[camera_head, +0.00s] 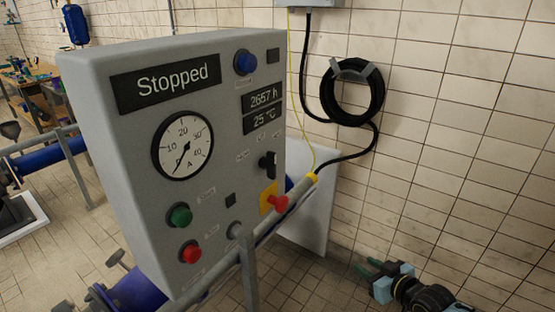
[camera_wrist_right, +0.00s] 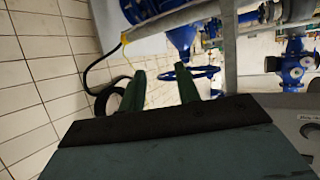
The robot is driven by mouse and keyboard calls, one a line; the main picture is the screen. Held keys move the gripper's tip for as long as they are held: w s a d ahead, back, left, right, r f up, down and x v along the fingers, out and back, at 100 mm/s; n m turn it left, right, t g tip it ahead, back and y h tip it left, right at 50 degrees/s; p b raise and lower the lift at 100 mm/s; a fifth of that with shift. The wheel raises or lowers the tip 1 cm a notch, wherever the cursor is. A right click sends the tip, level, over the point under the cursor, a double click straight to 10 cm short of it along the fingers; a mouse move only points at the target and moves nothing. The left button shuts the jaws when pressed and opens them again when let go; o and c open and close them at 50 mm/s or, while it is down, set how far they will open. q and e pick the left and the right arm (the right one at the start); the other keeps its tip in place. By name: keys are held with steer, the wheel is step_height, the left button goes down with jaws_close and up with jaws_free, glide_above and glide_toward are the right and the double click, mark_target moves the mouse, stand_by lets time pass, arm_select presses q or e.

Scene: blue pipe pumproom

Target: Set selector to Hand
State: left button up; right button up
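The selector is a small black rotary switch (camera_head: 268,165) on the right part of the grey control panel's front (camera_head: 130,135), with small labels around it too small to read. Its black handle looks roughly upright. The panel's display (camera_head: 166,83) reads "Stopped". My right gripper (camera_head: 368,267) is at the lower right of the head view, well right of and below the panel, touching nothing. In the right wrist view its two green fingers (camera_wrist_right: 160,75) stand apart with nothing between them. My left gripper is not in view.
A red emergency knob on a yellow plate (camera_head: 272,200) sits just below the selector. A grey rail (camera_head: 245,245) runs in front of the panel's lower right. A green button (camera_head: 180,215), a red button (camera_head: 190,252) and a coiled black hose (camera_head: 352,92) are nearby.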

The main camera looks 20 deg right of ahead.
steer(key=w+a+r+n+t+y+p, duration=0.1)
steer(key=a+r+y, duration=0.15)
steer(key=r, duration=0.65)
steer(key=w+a+r+n+t+y+p, duration=0.1)
steer(key=a+r, duration=0.2)
steer(key=r, duration=0.6)
steer(key=n+y+p, duration=0.1)
steer(key=n+y, duration=0.2)
steer(key=y, duration=0.2)
glide_toward(275, 161)
steer(key=shift+g, duration=0.4)
steer(key=p+x, duration=0.1)
steer(key=x, duration=0.5)
steer(key=p+x, duration=0.1)
steer(key=x, duration=0.2)
steer(key=shift+w+r+p, duration=0.2)
steer(key=shift+r+p, duration=0.1)
steer(key=shift+p, duration=0.05)
jaws_close()
